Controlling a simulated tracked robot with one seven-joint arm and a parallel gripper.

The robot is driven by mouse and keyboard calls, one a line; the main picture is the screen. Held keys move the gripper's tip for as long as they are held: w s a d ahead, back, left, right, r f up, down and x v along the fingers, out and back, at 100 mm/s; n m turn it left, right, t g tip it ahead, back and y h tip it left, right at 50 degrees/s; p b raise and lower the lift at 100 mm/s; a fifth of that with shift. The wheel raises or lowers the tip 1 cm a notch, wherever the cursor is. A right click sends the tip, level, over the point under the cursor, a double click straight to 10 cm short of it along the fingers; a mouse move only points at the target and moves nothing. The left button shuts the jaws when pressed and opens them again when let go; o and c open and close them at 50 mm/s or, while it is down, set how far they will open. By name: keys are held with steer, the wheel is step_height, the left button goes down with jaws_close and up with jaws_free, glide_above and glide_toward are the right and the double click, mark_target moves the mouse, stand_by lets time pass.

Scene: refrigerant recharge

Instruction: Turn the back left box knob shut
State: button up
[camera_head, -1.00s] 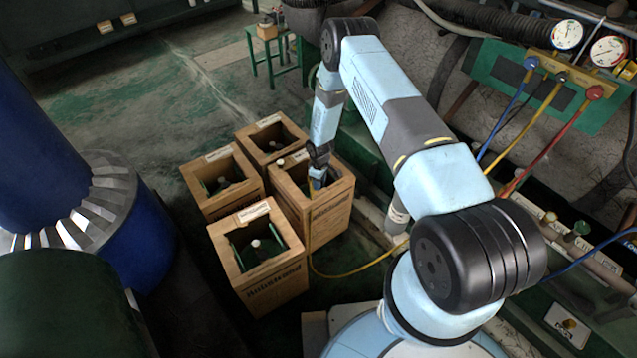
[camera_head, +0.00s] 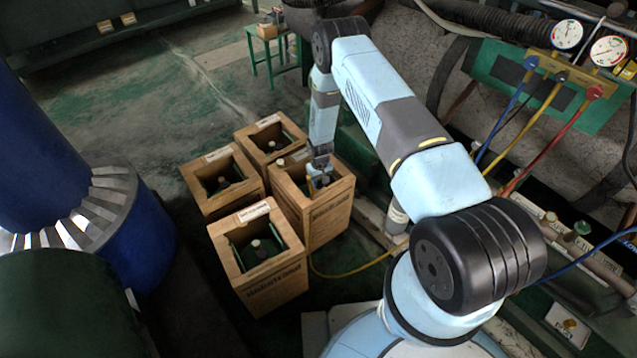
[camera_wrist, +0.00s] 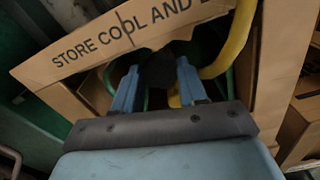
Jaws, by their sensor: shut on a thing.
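My gripper (camera_head: 319,181) reaches down into the open top of the right-hand wooden box (camera_head: 328,215) in the head view. In the wrist view my gripper's two blue fingers (camera_wrist: 157,85) stand on either side of a dark knob (camera_wrist: 157,68) and are shut on it. The knob's lower part is hidden by the fingers and my wrist. The box's rim, printed "STORE COOL AND", also shows in the wrist view (camera_wrist: 100,52). A yellow hose (camera_wrist: 232,50) curves beside the right finger inside this box.
Three more open wooden boxes stand close by: one behind (camera_head: 268,121), one at the left (camera_head: 215,208) and one in front (camera_head: 275,283), with cylinder tops inside. The yellow hose (camera_head: 355,271) runs across the floor. A gauge panel (camera_head: 510,70) is at the right.

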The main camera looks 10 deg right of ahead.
mark_target(320, 184)
steer(key=shift+s+f, duration=0.15)
steer(key=shift+s, duration=0.15)
steer(key=o, duration=0.7)
steer(key=shift+o, duration=0.4)
steer(key=shift+w, duration=0.15)
steer(key=shift+r, duration=0.2)
step_height(320, 184, up, 13)
steer(key=shift+r, duration=0.2)
